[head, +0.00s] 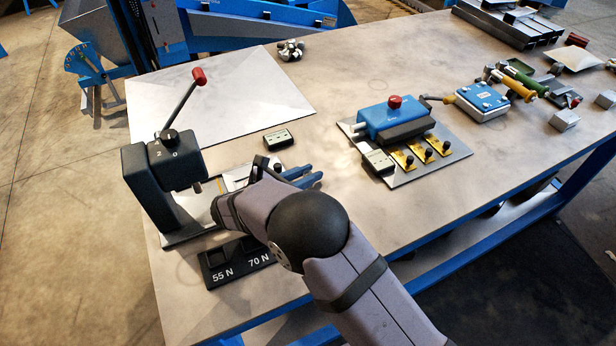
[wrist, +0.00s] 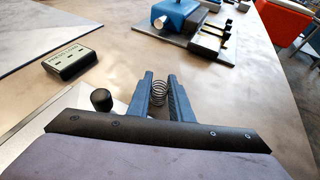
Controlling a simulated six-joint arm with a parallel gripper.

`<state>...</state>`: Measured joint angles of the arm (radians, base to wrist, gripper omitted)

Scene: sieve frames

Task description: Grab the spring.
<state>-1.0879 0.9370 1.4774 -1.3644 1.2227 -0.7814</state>
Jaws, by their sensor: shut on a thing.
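The spring (wrist: 159,93) is a small metal coil. In the wrist view it sits between the two blue fingers of my gripper (wrist: 160,88), which are shut on it. In the head view my gripper (head: 308,177) is over the table, just right of the black press, with its fingers pointing right. The spring cannot be made out in the head view. Whether it touches anything beneath it cannot be told.
A black press (head: 160,165) with a red-knobbed lever stands at left. A black block marked 55 N and 70 N (head: 238,262) lies in front. A small labelled box (head: 278,138) lies behind my gripper. A blue fixture (head: 390,122) stands right, with bare table between.

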